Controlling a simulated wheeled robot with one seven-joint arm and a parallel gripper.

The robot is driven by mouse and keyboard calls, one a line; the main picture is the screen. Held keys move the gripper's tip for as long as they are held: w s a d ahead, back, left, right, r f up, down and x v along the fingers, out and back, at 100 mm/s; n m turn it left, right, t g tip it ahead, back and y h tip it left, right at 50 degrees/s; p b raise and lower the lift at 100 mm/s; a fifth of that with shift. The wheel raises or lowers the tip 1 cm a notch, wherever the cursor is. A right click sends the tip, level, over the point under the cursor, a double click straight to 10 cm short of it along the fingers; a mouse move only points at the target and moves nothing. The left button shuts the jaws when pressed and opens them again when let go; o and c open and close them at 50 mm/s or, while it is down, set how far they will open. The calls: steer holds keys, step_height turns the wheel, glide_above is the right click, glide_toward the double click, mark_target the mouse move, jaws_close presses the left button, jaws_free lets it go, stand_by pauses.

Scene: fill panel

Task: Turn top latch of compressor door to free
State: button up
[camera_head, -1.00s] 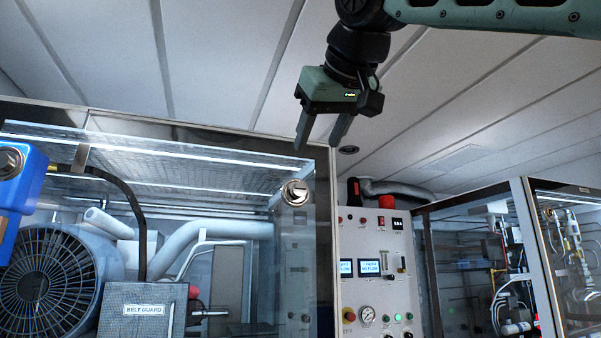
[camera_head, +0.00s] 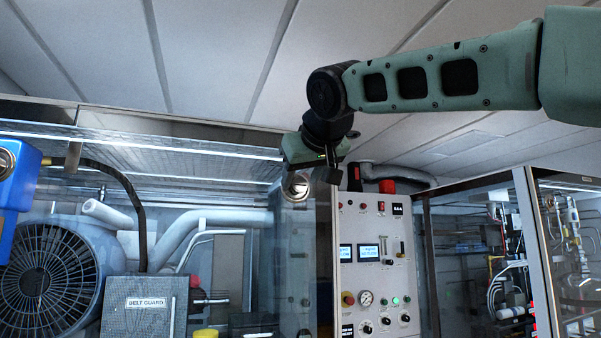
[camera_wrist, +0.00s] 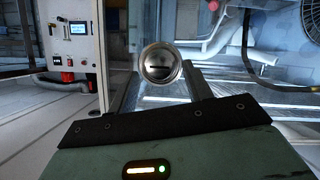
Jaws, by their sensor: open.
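The top latch (camera_head: 296,186) is a round, shiny metal knob at the upper right corner of the clear compressor door (camera_head: 255,165). In the wrist view the latch (camera_wrist: 160,63) shows a dark, nearly level slot across its face. My gripper (camera_head: 316,174) is open and empty, directly in front of the latch and partly covering it in the head view. In the wrist view the latch appears between the fingers, beyond the gripper body; I cannot tell whether they touch it.
A control panel (camera_head: 375,225) with gauges and buttons stands right of the door. A blue box (camera_head: 22,180) with a second round knob is at the far left.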

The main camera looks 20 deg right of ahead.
steer(key=shift+x, duration=1)
steer(key=c, duration=1)
steer(key=shift+o, duration=0.2)
